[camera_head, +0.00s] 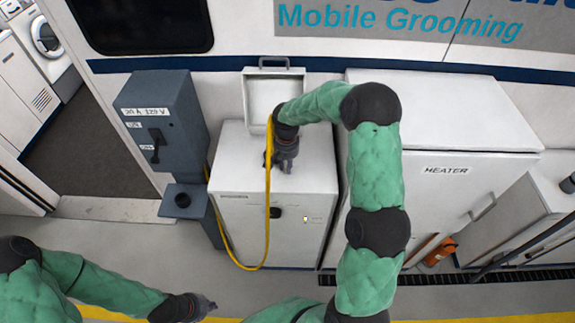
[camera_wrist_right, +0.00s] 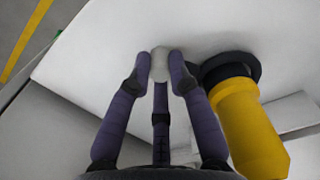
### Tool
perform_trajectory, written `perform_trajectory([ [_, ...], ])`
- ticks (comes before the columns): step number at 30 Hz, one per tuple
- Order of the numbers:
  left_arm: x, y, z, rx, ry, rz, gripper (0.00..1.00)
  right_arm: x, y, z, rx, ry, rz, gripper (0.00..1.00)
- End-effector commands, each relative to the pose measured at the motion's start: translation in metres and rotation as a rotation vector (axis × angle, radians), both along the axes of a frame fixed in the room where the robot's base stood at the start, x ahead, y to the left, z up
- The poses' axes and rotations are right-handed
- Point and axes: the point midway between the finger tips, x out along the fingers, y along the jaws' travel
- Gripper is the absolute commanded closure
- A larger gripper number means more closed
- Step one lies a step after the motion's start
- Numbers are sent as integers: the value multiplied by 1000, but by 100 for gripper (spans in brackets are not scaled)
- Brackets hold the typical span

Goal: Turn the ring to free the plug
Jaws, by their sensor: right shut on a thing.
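A yellow plug (camera_wrist_right: 250,125) sits in a black ring (camera_wrist_right: 240,62) on a white face in the right wrist view. My right gripper (camera_wrist_right: 159,62) is beside the ring, with its fingertips shut on a small pale rounded piece (camera_wrist_right: 159,68). I cannot tell whether this piece joins the ring. In the head view my right gripper (camera_head: 284,160) is over the white cabinet (camera_head: 235,160), and the ring cannot be made out. A yellow cable (camera_head: 267,215) hangs past it. My left gripper (camera_head: 203,306) is low at the left, away from the cabinet; its jaws are too small to judge.
The cable loops to a grey switch box on a post (camera_head: 150,110) left of the cabinet. A white lid (camera_head: 262,95) stands raised behind my gripper. A heater cabinet (camera_head: 440,130) stands close on the right. The floor (camera_head: 140,240) in front is mostly clear.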

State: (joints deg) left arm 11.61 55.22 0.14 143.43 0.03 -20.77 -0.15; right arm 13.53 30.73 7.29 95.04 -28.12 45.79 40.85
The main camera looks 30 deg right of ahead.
Motion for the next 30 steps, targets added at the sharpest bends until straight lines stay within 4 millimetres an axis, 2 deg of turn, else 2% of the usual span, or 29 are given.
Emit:
perform_trajectory([
  [8, 0, 0, -22, 0, 0, 0, 100, 2, 15, -3, -1, -3, -168, 100],
  [15, 0, 0, -41, 0, 0, 0, 100, 7, 34, -3, 0, -4, -390, 100],
  [30, 0, 0, -65, 0, 0, 0, 100, 31, 68, -1, 0, -2, -865, 100],
])
